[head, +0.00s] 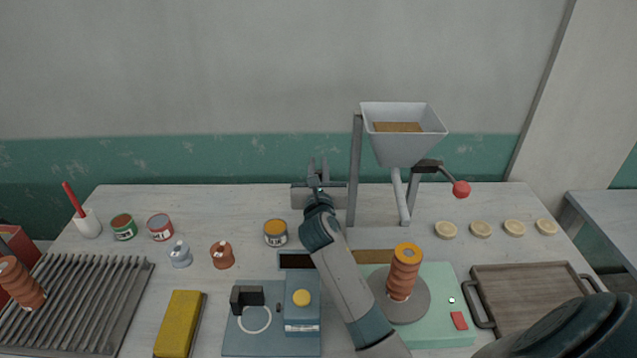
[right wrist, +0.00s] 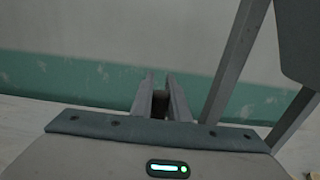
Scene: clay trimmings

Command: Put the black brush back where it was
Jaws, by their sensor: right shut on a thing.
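My right gripper (head: 318,172) is over the back edge of the table, just left of the hopper's post, with its fingers pointing away from me. In the right wrist view its fingers (right wrist: 160,98) are close together around a small dark thing (right wrist: 160,104). That fits the black brush, but most of it is hidden and its shape cannot be made out. No other black brush shows clearly. My left gripper is not in view.
A grey hopper (head: 405,150) on a post stands right of my gripper. Several tins, including a yellow one (head: 275,233), and small pots stand left. A potter's wheel (head: 430,302), a blue-grey device (head: 270,340), a wooden tray (head: 530,300) and a ribbed rack (head: 80,300) fill the front.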

